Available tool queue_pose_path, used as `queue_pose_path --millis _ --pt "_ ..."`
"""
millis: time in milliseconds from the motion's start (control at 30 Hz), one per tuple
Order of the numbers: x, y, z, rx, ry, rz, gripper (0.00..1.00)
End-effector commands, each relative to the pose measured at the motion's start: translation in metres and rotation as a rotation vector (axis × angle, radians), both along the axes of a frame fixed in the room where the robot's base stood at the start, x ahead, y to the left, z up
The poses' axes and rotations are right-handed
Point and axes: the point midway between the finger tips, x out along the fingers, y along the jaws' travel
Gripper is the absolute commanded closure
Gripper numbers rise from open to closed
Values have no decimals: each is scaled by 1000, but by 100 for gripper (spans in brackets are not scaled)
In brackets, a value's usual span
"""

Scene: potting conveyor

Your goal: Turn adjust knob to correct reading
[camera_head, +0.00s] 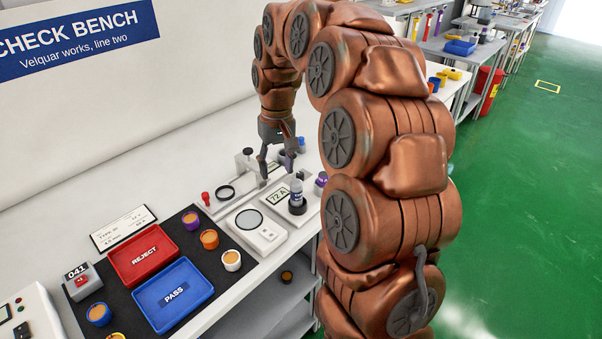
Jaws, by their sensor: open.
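My gripper (277,170) points down over the bench with its fingers apart and nothing seen between them. It is just behind a light-coloured device (268,213) whose small display (278,195) seems to read "72 A". A dark round base with a grey-white cylinder (296,194) stands on that device, to the right of the display and in front of my gripper. I cannot tell for sure which part is the adjust knob. A purple-grey piece (286,160) is close by the right finger; whether they touch is unclear.
A red REJECT tray (120,272) and a blue PASS tray (148,306) lie on a dark mat with several small cups. A lens-topped box (262,238), a black ring (225,192) and a red-topped piece (206,198) stand near the device. A purple-topped item (321,179) is at the right edge.

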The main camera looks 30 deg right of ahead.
Motion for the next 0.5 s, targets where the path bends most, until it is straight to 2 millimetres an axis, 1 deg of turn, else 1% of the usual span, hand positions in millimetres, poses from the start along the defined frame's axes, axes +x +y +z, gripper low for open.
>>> queue_pose_path --millis 33,100,200,300,400,500 --pt "13 -15 -7 -1 -4 -24 49" --pt "28 -35 -13 -3 -9 -55 49" --pt "45 -62 -23 -8 -15 -95 49" --pt "57 -85 -31 -16 -18 -131 49" --pt "65 -103 -38 -22 -21 -158 49" --pt "69 -114 -41 -25 -24 -175 49"
